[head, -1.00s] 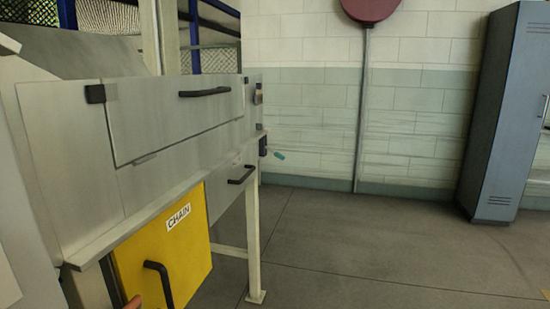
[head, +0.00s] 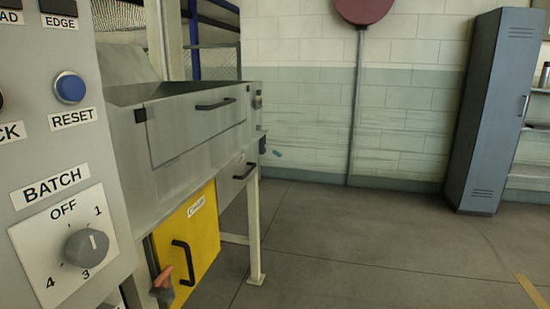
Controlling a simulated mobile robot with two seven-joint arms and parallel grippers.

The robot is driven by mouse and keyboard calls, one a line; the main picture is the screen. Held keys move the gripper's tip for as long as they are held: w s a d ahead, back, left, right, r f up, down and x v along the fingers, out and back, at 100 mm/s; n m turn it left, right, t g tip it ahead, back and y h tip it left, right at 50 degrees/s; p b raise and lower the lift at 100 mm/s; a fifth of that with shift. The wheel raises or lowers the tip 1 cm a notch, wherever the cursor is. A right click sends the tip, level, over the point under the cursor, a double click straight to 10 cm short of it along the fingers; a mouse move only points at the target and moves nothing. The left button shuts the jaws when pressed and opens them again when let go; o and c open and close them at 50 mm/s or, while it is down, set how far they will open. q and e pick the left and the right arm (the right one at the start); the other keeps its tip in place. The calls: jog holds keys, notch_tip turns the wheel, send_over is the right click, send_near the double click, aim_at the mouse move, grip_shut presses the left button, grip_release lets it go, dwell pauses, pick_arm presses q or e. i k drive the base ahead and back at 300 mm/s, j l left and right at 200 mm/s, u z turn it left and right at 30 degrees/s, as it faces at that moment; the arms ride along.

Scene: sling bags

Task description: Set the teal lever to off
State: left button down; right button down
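A small teal handle (head: 277,153), which looks like the teal lever, sticks out to the right at the far end of the grey machine (head: 190,148). It sits beside a small black part on the machine's end and tilts slightly downward. It is too small and far to read any off mark. Neither of my grippers is in the head view.
A grey control panel (head: 28,150) with a blue RESET button (head: 70,88) and a BATCH dial (head: 87,247) stands close at left. A yellow panel (head: 205,235) and an orange-brown handle (head: 164,280) are below the machine. A blue locker (head: 492,110) stands right; the middle floor is clear.

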aim_at(275, 152)
jog(key=i+l+z, duration=0.15)
jog(key=i, duration=0.3)
jog(key=i+l+z, duration=0.15)
jog(key=i, duration=0.35)
jog(key=i+l+z, duration=0.15)
jog(key=i, duration=0.35)
jog(key=i+u, duration=0.2)
jog(key=i, duration=0.4)
jog(key=i+u, duration=0.2)
jog(key=i, duration=0.4)
jog(key=i+l+u, duration=0.2)
jog(key=i, duration=0.4)
